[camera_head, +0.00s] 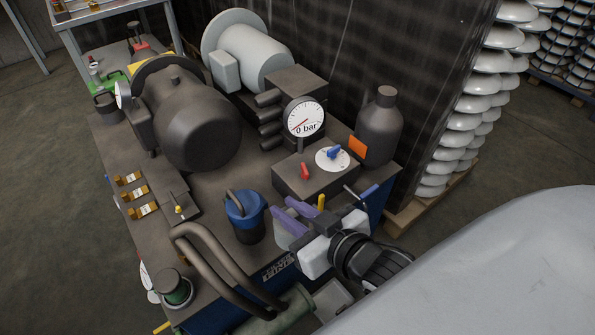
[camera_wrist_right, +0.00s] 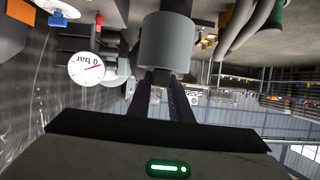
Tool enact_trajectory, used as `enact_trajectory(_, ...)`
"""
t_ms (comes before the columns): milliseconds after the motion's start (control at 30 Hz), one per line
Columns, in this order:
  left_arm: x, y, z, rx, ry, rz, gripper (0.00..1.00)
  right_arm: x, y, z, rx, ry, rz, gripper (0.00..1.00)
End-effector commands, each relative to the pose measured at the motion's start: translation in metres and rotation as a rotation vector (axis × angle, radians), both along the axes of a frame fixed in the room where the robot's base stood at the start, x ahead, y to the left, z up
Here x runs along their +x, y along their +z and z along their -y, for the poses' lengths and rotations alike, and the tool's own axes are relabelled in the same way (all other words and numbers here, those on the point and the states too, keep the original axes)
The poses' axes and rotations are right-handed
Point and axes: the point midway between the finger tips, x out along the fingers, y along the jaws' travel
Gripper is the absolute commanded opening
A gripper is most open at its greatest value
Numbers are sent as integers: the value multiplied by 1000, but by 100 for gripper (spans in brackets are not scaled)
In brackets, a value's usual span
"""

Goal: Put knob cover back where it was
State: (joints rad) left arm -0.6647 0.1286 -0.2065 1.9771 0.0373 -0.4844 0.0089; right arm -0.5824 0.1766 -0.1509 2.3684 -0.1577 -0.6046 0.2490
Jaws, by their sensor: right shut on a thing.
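My right gripper (camera_head: 282,209) is over the front of the power unit, left of and lower than the control box (camera_head: 299,185) in the head view. Its jaws are shut on a light grey cylinder, taken as the knob cover (camera_wrist_right: 166,44), which shows at the fingertips in the wrist view. In the head view it can hardly be told from the fingers. The control box carries a blue knob (camera_head: 334,152) on a white dial and a red lever (camera_head: 305,171). My left gripper is not in view.
A blue-topped canister (camera_head: 244,214) stands just left of the gripper. Bent hoses (camera_head: 222,262) rise at the front. The gauge (camera_head: 305,117) stands behind the control box, a dark bottle (camera_head: 379,127) to its right. A motor (camera_head: 190,120) stands at the left.

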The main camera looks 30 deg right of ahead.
Motion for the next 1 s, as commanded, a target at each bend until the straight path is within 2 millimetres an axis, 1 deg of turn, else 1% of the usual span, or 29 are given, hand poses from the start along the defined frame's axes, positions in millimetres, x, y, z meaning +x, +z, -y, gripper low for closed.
enact_trajectory(33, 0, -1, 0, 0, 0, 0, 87, 22, -5, 8, -15, 28, 7, 0)
enact_trajectory(67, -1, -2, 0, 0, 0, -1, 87, 34, -8, 13, -17, 40, 6, 0)
enact_trajectory(100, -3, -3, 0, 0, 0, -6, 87, 51, -10, 23, -22, 53, 5, 0)
enact_trajectory(167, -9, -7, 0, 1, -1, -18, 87, 77, -10, 41, -28, 61, 0, 0)
enact_trajectory(200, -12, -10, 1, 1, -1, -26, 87, 95, -7, 56, -32, 59, 0, 0)
enact_trajectory(300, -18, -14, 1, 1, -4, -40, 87, 131, 7, 92, -31, 44, 2, 0)
enact_trajectory(400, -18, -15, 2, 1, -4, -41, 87, 155, 23, 120, -26, 23, 5, 0)
enact_trajectory(533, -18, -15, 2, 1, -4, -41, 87, 172, 39, 142, -17, 3, 12, 0)
enact_trajectory(600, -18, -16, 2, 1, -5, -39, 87, 176, 38, 148, -14, -2, 11, 0)
enact_trajectory(667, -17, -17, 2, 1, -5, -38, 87, 177, 31, 150, -11, -4, 10, 0)
enact_trajectory(800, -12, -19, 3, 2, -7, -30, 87, 177, 3, 150, -10, -5, 10, 0)
enact_trajectory(900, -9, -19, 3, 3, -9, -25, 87, 176, -11, 150, -12, -5, 12, 0)
enact_trajectory(1000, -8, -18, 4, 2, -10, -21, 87, 176, -19, 150, -11, -4, 13, 0)
